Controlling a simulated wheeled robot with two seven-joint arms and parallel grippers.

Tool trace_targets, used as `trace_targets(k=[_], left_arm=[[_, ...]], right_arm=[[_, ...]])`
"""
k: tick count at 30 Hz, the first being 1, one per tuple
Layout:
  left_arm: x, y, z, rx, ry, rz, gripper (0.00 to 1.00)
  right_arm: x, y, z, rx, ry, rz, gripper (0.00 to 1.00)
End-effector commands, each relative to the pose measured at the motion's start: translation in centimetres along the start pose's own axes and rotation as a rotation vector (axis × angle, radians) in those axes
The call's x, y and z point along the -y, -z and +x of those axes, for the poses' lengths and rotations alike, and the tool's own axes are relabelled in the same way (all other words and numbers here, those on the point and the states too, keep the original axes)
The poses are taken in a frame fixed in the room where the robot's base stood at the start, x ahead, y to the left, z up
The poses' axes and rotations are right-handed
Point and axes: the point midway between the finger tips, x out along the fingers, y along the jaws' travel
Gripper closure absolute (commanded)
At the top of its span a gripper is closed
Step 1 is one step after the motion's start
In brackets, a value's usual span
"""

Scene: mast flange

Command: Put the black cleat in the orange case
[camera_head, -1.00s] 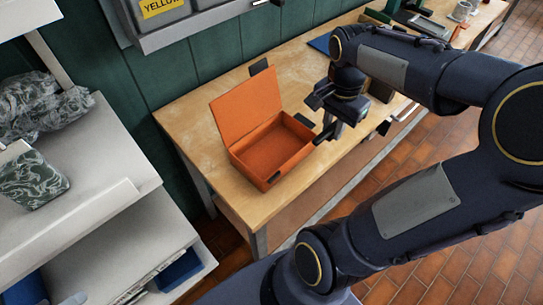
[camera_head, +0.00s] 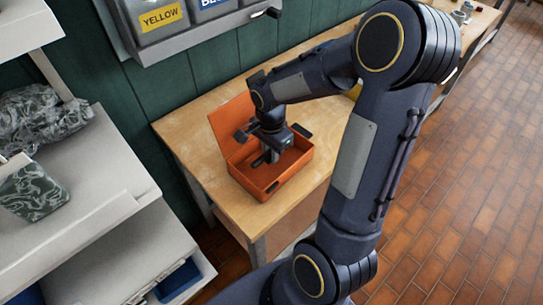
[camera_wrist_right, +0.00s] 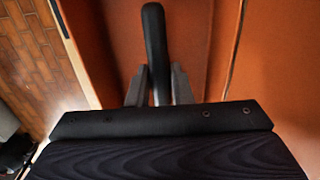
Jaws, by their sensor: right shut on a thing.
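The orange case (camera_head: 301,160) stands on the wooden bench with its lid (camera_head: 224,127) open and leaning back. My right gripper (camera_head: 266,160) reaches down into the case opening. In the right wrist view, the gripper (camera_wrist_right: 158,88) is shut on the black cleat (camera_wrist_right: 154,45), a long dark piece with a rounded end, with orange case surfaces around it. In the head view the cleat is hard to tell from the dark gripper, and I cannot tell whether it touches the case floor. My left gripper is not in view.
The bench top (camera_head: 192,118) is bare left of the case. Labelled bins (camera_head: 160,20) hang on the green wall behind. A grey shelf unit (camera_head: 100,190) with a patterned box (camera_head: 32,193) stands at the left. Red-brown tiles (camera_head: 450,200) cover the floor at right.

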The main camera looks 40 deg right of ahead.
Motion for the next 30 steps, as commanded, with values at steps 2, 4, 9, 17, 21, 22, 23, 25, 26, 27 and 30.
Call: trace_targets(k=[2, 4, 9, 17, 21, 22, 23, 25, 26, 27, 30], left_arm=[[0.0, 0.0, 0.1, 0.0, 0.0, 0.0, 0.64], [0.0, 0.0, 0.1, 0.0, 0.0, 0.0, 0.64], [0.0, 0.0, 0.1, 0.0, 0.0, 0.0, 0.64], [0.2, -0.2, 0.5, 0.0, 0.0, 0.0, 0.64], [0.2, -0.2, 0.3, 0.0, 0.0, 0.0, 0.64], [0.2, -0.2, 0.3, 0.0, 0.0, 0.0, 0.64], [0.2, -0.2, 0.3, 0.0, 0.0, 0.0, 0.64], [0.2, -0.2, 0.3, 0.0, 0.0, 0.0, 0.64], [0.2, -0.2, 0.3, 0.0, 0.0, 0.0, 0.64], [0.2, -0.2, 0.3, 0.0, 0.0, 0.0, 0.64], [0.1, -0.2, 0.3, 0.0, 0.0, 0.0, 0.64]], right_arm=[[-0.2, 0.1, 1.4, 0.001, -0.008, 0.001, 1.0], [-0.2, 0.1, 2.2, 0.001, -0.006, 0.001, 1.0], [-0.2, 0.1, 2.6, 0.0, -0.001, 0.001, 1.0], [-0.2, 0.1, 3.0, 0.0, -0.002, 0.001, 1.0], [-0.2, 0.1, 2.9, 0.0, -0.002, 0.001, 0.66], [-0.2, 0.1, 2.9, 0.0, -0.002, 0.001, 0.62], [-0.2, 0.1, 2.9, 0.0, -0.002, 0.001, 0.59], [-0.2, 0.1, 2.9, 0.0, -0.002, 0.001, 0.59], [-0.2, 0.1, 2.9, 0.0, -0.002, 0.001, 0.59], [-0.2, 0.1, 2.9, 0.0, -0.002, 0.001, 0.59], [-0.2, 0.1, 2.9, 0.0, -0.002, 0.001, 0.59]])
